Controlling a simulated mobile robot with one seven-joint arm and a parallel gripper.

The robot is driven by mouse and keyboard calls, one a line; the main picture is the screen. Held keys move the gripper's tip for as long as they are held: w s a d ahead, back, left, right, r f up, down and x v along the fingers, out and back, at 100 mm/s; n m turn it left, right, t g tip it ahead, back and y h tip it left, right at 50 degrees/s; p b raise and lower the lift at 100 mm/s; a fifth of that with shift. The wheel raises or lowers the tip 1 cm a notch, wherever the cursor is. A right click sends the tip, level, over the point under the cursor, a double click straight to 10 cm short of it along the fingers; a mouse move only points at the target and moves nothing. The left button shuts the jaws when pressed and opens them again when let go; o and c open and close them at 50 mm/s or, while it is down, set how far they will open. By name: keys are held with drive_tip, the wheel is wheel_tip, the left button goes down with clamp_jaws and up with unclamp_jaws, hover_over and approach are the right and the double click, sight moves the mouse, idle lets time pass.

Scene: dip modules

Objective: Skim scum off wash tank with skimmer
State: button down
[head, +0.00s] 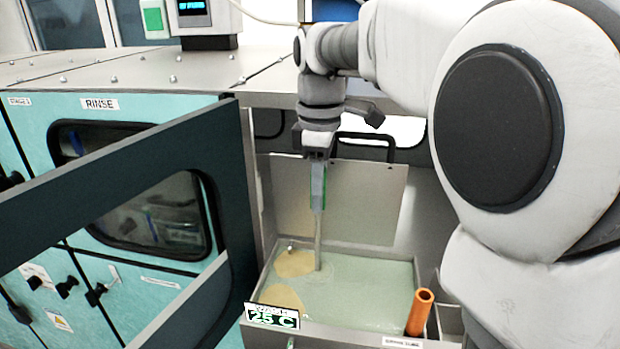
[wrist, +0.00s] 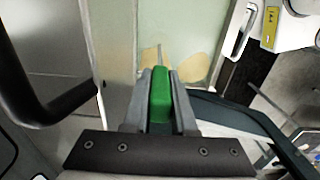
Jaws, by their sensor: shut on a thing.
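The wash tank (head: 370,280) holds pale green liquid, with tan scum patches (head: 296,264) at its left side and near its front left corner. My gripper (head: 318,165) is above the tank, pointing down, shut on the skimmer's green handle (wrist: 160,98). The skimmer (head: 318,235) hangs down as a grey shaft, its lower end at the liquid beside the back scum patch. Its head is not clearly visible. In the wrist view the scum patches (wrist: 193,67) show beyond the handle.
An open dark-framed door (head: 225,180) stands left of the tank. An orange tube (head: 419,312) rises at the tank's front right. A dark bar handle (head: 365,137) is behind my gripper.

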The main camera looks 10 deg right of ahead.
drive_tip(key=shift+w+a+p, duration=0.3)
drive_tip(key=shift+a, duration=0.45)
drive_tip(key=shift+w+a+p, duration=0.25)
drive_tip(key=shift+a, duration=0.55)
drive_tip(key=shift+w+a+p, duration=0.3)
drive_tip(key=shift+a, duration=0.45)
drive_tip(key=s+a+b, duration=0.2)
drive_tip(key=s, duration=0.6)
drive_tip(key=shift+a+b, duration=0.3)
drive_tip(key=shift+a, duration=0.1)
drive_tip(key=shift+d, duration=0.1)
drive_tip(key=d, duration=0.1)
drive_tip(key=s+d, duration=0.1)
drive_tip(key=d, duration=0.1)
drive_tip(key=shift+s+d, duration=0.15)
drive_tip(key=shift+d, duration=0.15)
